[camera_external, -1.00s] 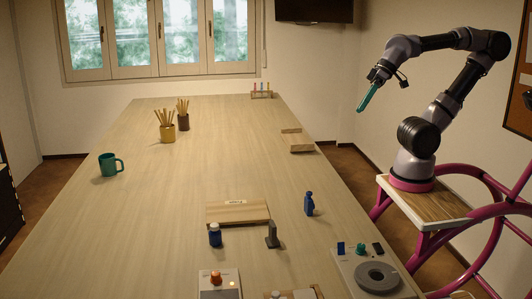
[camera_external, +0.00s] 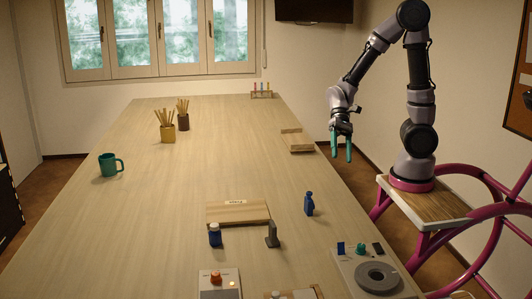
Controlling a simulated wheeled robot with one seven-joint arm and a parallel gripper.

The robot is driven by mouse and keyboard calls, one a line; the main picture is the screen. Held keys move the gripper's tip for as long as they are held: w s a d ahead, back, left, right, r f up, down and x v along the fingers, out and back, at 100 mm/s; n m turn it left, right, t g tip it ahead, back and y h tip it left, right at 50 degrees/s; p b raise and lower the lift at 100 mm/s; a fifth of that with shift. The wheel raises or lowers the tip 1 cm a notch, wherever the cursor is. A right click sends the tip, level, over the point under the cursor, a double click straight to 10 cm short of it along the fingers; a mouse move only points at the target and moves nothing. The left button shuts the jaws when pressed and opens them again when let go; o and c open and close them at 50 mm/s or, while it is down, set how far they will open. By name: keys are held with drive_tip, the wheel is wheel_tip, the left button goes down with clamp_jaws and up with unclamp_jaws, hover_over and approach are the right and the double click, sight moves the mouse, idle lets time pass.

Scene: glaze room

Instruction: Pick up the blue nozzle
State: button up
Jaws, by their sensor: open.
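A dark blue piece with a narrow top (camera_external: 309,203), which looks like the blue nozzle, stands upright on the right part of the long wooden table (camera_external: 230,150). My gripper (camera_external: 341,155) has teal fingers that point down and are spread apart with nothing between them. It hangs above the table's right edge, higher than the blue piece and farther back, well apart from it. The blue piece is in plain sight.
A blue bottle (camera_external: 215,236), a wooden board (camera_external: 238,211) and a dark grey upright piece (camera_external: 272,235) stand left of the blue piece. A panel with a grey disc (camera_external: 377,277) is in front. Wooden blocks (camera_external: 297,140) lie behind. The table's middle is clear.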

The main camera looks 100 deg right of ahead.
drive_tip(key=w+d+f+m+t+y, duration=0.2)
drive_tip(key=w+d+f+m+t, duration=0.15)
drive_tip(key=f+m, duration=0.3)
drive_tip(key=m+t+h, duration=0.1)
drive_tip(key=m+t, duration=0.2)
drive_tip(key=m, duration=0.2)
approach(308, 195)
drive_tip(key=w, duration=0.1)
drive_tip(key=x, duration=1.1)
drive_tip(key=shift+s+a+f, duration=0.25)
drive_tip(key=shift+c, duration=0.4)
clamp_jaws()
